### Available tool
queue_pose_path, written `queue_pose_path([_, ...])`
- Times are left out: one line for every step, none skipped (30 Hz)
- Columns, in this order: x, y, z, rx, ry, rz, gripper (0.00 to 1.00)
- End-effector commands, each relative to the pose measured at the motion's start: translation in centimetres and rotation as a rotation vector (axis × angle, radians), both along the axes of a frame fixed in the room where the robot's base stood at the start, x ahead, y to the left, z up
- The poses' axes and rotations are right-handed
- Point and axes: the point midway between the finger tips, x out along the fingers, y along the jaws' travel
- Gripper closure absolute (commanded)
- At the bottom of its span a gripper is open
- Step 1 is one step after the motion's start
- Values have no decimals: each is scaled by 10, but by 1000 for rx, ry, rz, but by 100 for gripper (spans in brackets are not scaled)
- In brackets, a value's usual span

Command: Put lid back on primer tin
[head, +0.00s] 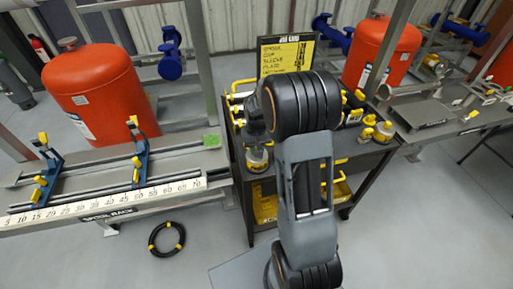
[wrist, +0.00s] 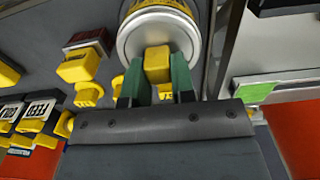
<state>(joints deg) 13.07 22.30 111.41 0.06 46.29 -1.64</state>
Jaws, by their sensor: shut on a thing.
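The primer tin (head: 257,161), with a yellow band, stands at the left front of the dark cart top, partly hidden under my gripper. In the wrist view its yellow label (wrist: 158,12) shows at the top edge. The round silvery lid (wrist: 190,42) has a yellow block knob (wrist: 157,64). My gripper (wrist: 158,82) has green fingers shut on this knob. The lid lines up closely with the tin's top, but I cannot tell whether it rests fully seated or sits slightly above.
A rack with a ruler (head: 110,200) is on the left, with a red tank (head: 95,90) behind. A black hose coil (head: 167,239) lies on the floor.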

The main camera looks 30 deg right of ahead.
Motion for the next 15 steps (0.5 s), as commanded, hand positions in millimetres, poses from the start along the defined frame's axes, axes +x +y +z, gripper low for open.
queue_pose_path([0,0,0,0,0,0,99])
queue_pose_path([0,0,0,0,0,0,99])
queue_pose_path([0,0,0,0,0,0,99])
queue_pose_path([0,0,0,0,0,0,99])
queue_pose_path([0,0,0,0,0,0,99])
queue_pose_path([0,0,0,0,0,0,99])
queue_pose_path([0,0,0,0,0,0,99])
queue_pose_path([0,0,0,0,0,0,99])
queue_pose_path([0,0,0,0,0,0,99])
queue_pose_path([0,0,0,0,0,0,99])
queue_pose_path([0,0,0,0,0,0,99])
queue_pose_path([0,0,0,0,0,0,72])
queue_pose_path([0,0,0,0,0,0,70])
queue_pose_path([0,0,0,0,0,0,67])
queue_pose_path([0,0,0,0,0,0,63])
